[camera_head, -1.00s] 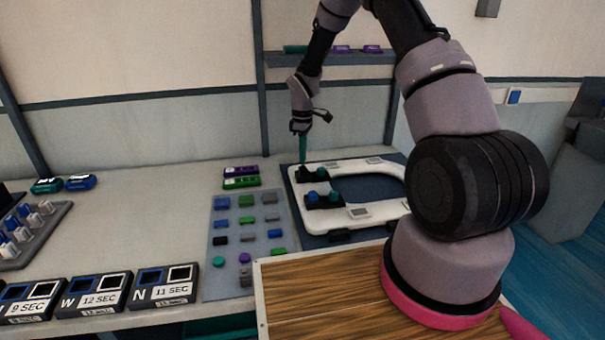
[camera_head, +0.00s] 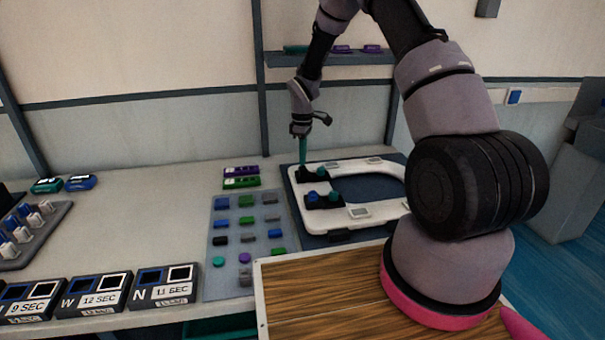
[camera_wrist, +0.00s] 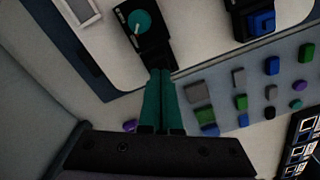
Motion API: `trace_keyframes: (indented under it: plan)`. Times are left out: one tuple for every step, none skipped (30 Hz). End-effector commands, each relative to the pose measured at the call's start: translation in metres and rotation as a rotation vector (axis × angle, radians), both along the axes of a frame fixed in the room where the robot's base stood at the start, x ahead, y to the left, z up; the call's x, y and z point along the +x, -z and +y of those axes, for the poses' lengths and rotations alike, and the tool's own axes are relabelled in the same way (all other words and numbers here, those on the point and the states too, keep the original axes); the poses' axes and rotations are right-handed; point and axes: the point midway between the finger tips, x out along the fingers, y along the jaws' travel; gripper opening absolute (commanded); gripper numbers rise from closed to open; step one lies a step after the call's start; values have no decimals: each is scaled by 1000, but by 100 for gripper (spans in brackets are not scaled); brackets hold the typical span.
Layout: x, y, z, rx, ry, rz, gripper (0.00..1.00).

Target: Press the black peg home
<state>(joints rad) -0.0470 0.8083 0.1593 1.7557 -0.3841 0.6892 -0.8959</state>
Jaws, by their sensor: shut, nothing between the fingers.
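My gripper (camera_head: 302,164) points down at the left end of the white toilet seat (camera_head: 352,212), its teal fingers closed together. In the wrist view the closed fingertips (camera_wrist: 161,74) are over or against the near end of a black block (camera_wrist: 150,48) that carries a round teal cap (camera_wrist: 140,22). The same block (camera_head: 312,175) shows in the head view on the seat's back left part. I cannot make out a separate black peg; it may be under the fingertips. Whether the fingertips touch it is not clear.
A second black block (camera_head: 324,204) with blue and teal caps sits nearer on the seat. A grey board (camera_head: 234,277) with several coloured pieces lies left of it. Purple and green boxes (camera_head: 241,183) stand behind. A shelf (camera_head: 340,58) is on the wall above.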

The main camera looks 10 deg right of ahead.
Motion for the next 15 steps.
trace_keyframes:
  plan:
    - [0,1,0,0,0,0,0]
    - [0,2,0,0,0,0,0]
    - [0,2,0,0,0,0,0]
    - [0,3,0,0,0,0,0]
    - [0,3,0,0,0,0,0]
    - [0,4,0,0,0,0,0]
    - [0,4,0,0,0,0,0]
    - [0,5,0,0,0,0,0]
    - [0,5,0,0,0,0,0]
    - [0,6,0,0,0,0,0]
    - [0,6,0,0,0,1,0]
    - [0,7,0,0,0,1,0]
    - [0,7,0,0,0,1,0]
    - [0,7,0,0,0,1,0]
    - [0,8,0,0,0,1,0]
